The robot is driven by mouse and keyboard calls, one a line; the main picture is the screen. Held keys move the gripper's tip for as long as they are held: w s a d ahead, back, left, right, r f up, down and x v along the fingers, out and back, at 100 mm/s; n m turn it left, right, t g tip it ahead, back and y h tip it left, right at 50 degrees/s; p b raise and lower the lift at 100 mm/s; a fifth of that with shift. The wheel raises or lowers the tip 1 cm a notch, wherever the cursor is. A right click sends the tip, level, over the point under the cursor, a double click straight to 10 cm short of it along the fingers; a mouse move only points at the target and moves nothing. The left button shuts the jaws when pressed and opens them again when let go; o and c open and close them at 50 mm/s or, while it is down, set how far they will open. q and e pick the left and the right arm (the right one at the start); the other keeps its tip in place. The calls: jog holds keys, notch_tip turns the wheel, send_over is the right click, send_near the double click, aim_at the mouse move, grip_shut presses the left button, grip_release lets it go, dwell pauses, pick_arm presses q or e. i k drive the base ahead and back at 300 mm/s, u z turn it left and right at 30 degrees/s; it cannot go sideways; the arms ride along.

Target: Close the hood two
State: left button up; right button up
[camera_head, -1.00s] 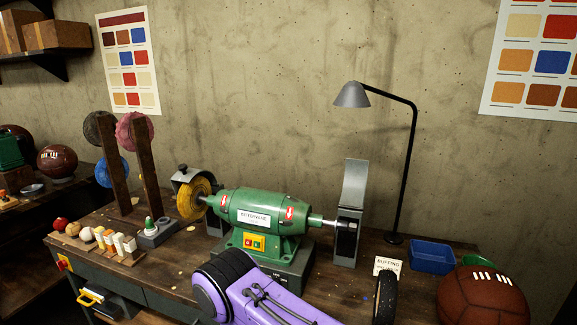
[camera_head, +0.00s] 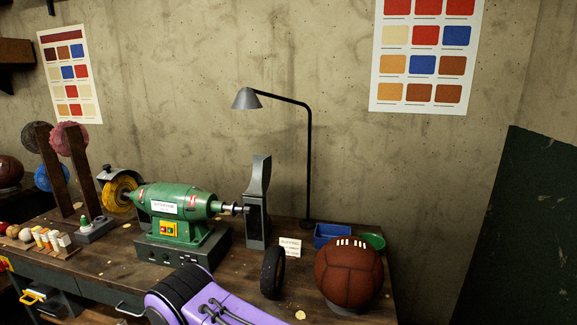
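A green buffing machine (camera_head: 180,207) stands on the wooden workbench (camera_head: 115,266). A dark curved hood (camera_head: 107,173) sits over part of the yellow buffing wheel (camera_head: 121,194) at its left end. A tall grey hood (camera_head: 257,190) stands upright at the right end, by the bare shaft. No label tells me which hood is number two. Neither of my grippers is in view. A purple and black arm link of mine (camera_head: 200,300) shows at the bottom, in front of the machine.
A black ring-shaped thing (camera_head: 272,273) stands in front of a small sign (camera_head: 290,246). A brown leather ball (camera_head: 348,272), a blue tray (camera_head: 331,234) and a green bowl (camera_head: 372,241) are at the right. A lamp (camera_head: 308,165) rises behind.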

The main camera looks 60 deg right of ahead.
aim_at(258, 183)
jog(key=k, duration=0.1)
jog(key=z, duration=1.2)
